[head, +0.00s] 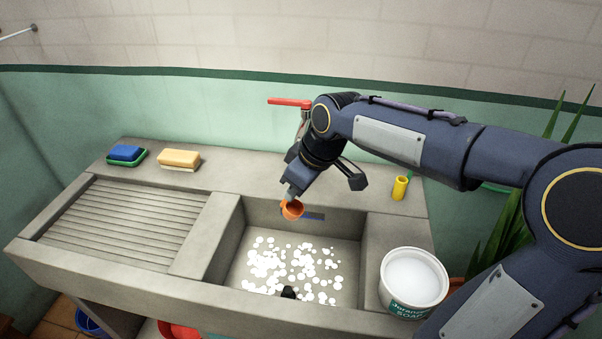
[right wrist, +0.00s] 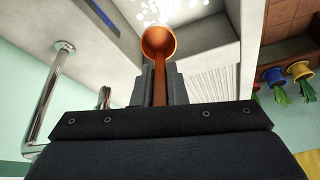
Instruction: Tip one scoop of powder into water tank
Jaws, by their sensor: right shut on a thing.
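My right gripper (head: 290,194) is shut on the handle of an orange scoop (head: 292,209) and holds it over the back part of the water tank (head: 233,238). In the right wrist view the gripper (right wrist: 160,88) grips the handle between its fingers, and the scoop's bowl (right wrist: 159,42) looks tilted, its inside showing orange with no powder visible. White spots (head: 275,262) lie scattered across the tank; I cannot tell if they float. A white tub of white powder (head: 414,273), labelled soap, stands at the tank's right. My left gripper is out of view.
A tap with a red lever (head: 290,102) stands behind the tank, partly hidden by my arm. A yellow cylinder (head: 400,188) stands at the back right. A blue sponge (head: 126,153) and a yellow one (head: 179,158) lie back left. The ribbed draining board (head: 125,222) is clear.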

